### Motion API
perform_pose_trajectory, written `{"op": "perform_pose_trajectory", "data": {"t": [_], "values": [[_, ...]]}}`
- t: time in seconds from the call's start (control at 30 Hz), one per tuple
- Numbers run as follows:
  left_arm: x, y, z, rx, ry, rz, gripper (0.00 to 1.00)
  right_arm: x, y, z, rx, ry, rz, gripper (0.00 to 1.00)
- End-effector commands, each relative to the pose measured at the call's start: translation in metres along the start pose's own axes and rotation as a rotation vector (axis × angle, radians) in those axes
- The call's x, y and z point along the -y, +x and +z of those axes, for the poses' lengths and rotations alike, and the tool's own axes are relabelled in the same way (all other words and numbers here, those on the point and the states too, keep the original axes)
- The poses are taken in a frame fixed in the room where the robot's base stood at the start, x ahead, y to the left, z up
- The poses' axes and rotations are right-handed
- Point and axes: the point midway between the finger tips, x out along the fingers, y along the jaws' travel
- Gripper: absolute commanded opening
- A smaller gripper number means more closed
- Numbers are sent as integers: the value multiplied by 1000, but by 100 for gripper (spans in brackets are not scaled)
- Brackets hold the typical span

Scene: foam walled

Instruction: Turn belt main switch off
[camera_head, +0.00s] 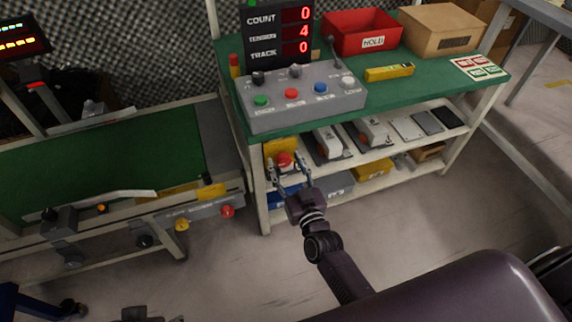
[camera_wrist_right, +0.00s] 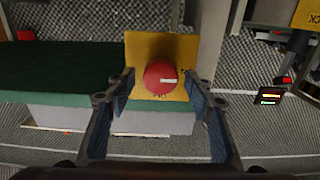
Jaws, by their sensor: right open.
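A red round knob (camera_head: 284,158) sits on a yellow plate (camera_head: 281,145) at the front left leg of the green-topped table. I take it to be the belt main switch. In the right wrist view the knob (camera_wrist_right: 160,78) has a short white mark on its right side, pointing roughly sideways, in front of the yellow plate (camera_wrist_right: 180,45). My right gripper (camera_head: 288,170) is open, with one finger on each side of the knob. In the wrist view the gripper (camera_wrist_right: 159,84) shows gaps between both fingers and the knob.
A grey control box (camera_head: 300,98) with coloured buttons, a red bin (camera_head: 362,32) and a cardboard box (camera_head: 440,30) stand on the table. Shelves with tools lie below. A green conveyor belt (camera_head: 120,160) is to the left, with a red button (camera_head: 228,211). Floor in front is clear.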

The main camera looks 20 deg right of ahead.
Motion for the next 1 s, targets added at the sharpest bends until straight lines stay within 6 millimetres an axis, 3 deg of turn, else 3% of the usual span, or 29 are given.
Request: {"op": "perform_pose_trajectory", "data": {"t": [0.2, 0.6, 1.0], "values": [[0, 0, 0, 0, 0, 0, 40, 0, 0, 0, 1, 1, 0, 48], [0, 0, 0, 0, 0, 0, 40, 0, 0, 0, 1, 1, 0, 7], [0, -5, -2, -1, 0, 0, 40, 0, 0, 0, 2, 95, -1, 7]]}}
